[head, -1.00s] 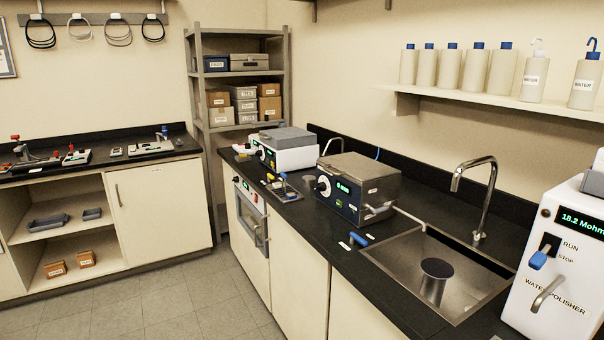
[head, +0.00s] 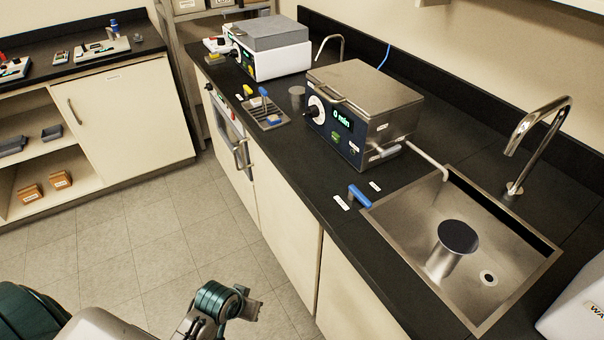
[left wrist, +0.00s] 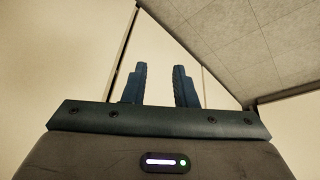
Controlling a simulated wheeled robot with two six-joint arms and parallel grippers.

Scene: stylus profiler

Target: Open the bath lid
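The bath (head: 360,140) is a dark blue and steel box on the black counter, left of the sink. Its front shows a black knob and a display reading "0 min". Its flat metal lid (head: 368,87) lies shut on top, with a small handle (head: 328,88) at the front edge. My left gripper (head: 249,303) is low in front of the cabinets, well apart from the bath. In the left wrist view, its two dark fingers (left wrist: 160,88) stand apart with nothing between them. My right gripper is not in view.
A steel sink (head: 400,215) holds a dark-topped cylinder (head: 453,245), with a tall faucet (head: 535,130) behind. A blue-handled valve (head: 358,195) stands at the counter's front. A white unit with a grey lid (head: 262,35) and a small tray (head: 265,115) are farther left.

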